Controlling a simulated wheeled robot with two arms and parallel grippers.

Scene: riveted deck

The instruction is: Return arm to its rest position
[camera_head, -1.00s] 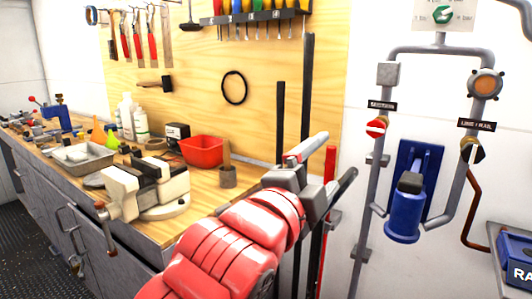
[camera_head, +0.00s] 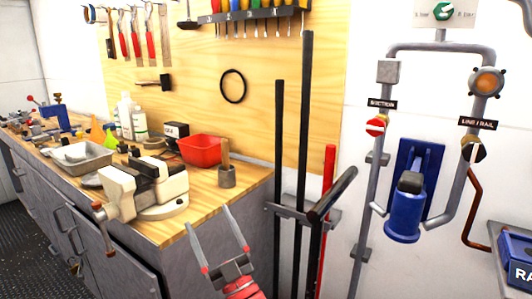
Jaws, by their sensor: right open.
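My right gripper (camera_head: 217,237) is low in the middle of the head view, in front of the workbench's near right corner. Its two grey fingers are spread apart and point up and away, with nothing between them. Only the gripper and a short piece of my red wrist show at the bottom edge; the rest of that arm is out of the frame. My left gripper is not in view.
The workbench (camera_head: 232,202) holds a vise (camera_head: 147,190), a red bin (camera_head: 201,149) and a metal tray (camera_head: 82,158). Long bars stand in a rack (camera_head: 288,211) right of the gripper. Pipes with a blue filter housing (camera_head: 403,226) are on the right wall.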

